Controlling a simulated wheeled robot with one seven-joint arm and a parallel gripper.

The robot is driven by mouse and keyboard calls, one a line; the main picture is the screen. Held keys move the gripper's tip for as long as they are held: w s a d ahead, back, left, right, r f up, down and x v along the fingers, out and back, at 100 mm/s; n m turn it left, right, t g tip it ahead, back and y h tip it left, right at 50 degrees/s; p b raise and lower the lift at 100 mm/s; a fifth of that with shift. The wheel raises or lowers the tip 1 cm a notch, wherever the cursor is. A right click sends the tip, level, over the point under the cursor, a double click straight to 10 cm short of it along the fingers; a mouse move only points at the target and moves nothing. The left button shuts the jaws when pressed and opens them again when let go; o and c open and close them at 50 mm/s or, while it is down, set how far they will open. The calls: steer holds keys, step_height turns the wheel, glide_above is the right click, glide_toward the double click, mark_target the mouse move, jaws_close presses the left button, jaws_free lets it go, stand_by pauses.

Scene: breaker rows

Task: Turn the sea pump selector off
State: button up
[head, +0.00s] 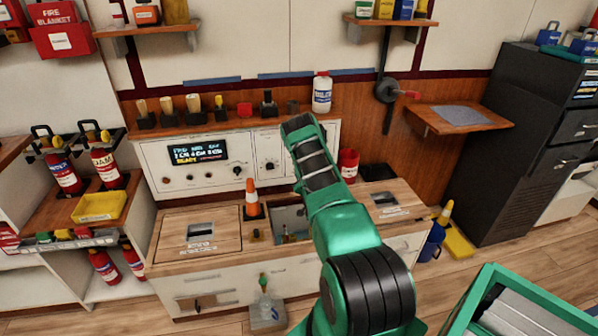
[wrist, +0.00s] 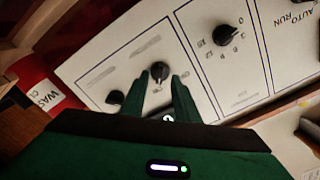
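In the wrist view, a small black knob (wrist: 160,71) sits on a white panel (wrist: 110,72), with faint small lettering around it. Its label is too blurred to read, so I cannot confirm that it is the sea pump selector. My gripper (wrist: 161,78) reaches the panel with its two green fingers apart, one on each side of this knob. A small gap seems to show between fingers and knob; contact is unclear. In the head view, my green arm hides the gripper and the right part of the white control panel (head: 268,152).
Another black knob (wrist: 115,97) lies left of the fingers, and a numbered dial (wrist: 229,40) is to the right. A white bottle (head: 322,92) stands on the ledge above the panel.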

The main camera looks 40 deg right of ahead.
steer(key=shift+x, duration=1.95)
jaws_close()
